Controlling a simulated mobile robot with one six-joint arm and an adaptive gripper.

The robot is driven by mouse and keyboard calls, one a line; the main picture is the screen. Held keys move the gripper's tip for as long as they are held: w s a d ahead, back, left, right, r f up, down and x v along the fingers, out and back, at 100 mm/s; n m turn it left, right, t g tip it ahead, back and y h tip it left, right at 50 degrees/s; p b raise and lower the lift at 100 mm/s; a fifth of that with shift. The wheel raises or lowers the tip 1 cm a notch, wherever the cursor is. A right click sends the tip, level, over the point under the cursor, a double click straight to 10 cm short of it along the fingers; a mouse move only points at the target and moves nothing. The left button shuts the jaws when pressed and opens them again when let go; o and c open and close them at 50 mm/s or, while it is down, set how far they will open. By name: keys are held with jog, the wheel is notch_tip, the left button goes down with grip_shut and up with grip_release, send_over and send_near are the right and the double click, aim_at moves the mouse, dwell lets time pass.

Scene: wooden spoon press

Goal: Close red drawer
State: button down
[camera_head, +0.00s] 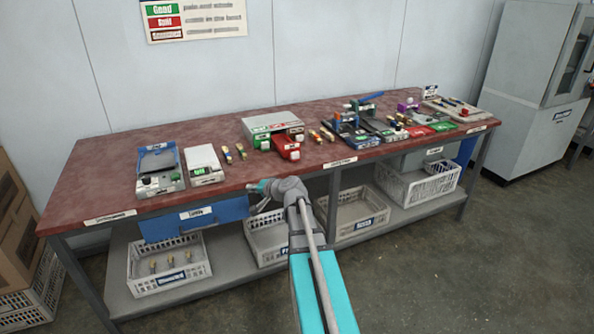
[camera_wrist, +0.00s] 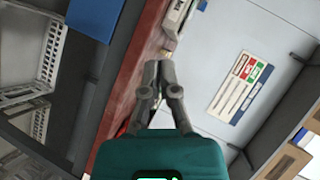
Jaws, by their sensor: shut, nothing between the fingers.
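The red drawer (camera_head: 287,149) sticks out of the front right of a small grey-and-white cabinet (camera_head: 272,121) on the workbench. It is pulled open toward the bench's front edge. A green drawer front (camera_head: 262,141) shows to its left. My gripper (camera_head: 251,187) is at the front edge of the bench, in front of and left of the red drawer, apart from it. In the wrist view the fingers (camera_wrist: 158,66) are shut together and empty. A small red patch beside the fingers there is too hidden to identify.
The red bench top (camera_head: 110,175) holds a blue-trayed device (camera_head: 158,165), a white scale (camera_head: 204,164) and small wooden pieces near the cabinet. A blue drawer (camera_head: 195,220) hangs under the bench. White crates (camera_head: 170,268) stand on the lower shelf.

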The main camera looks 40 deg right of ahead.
aim_at(295, 155)
jog(key=s+d+f+m+t+h+b, duration=0.1)
jog(key=d+m+t+h+b, duration=0.1)
jog(key=d, duration=1)
jog(key=s+d+f+m+t+h+b, duration=0.1)
jog(key=d+m+h+b, duration=0.4)
jog(key=d, duration=0.7)
jog(key=s+m+t+h, duration=0.1)
jog(key=m, duration=0.1)
jog(key=shift+f+m+b, duration=0.2)
jog(key=shift+m+b, duration=0.1)
jog(key=shift+m, duration=0.1)
jog(key=x, duration=1.4)
jog(key=shift+a, duration=0.1)
jog(key=x, duration=0.5)
jog(key=shift+s+a, duration=0.1)
jog(key=shift+s, duration=0.05)
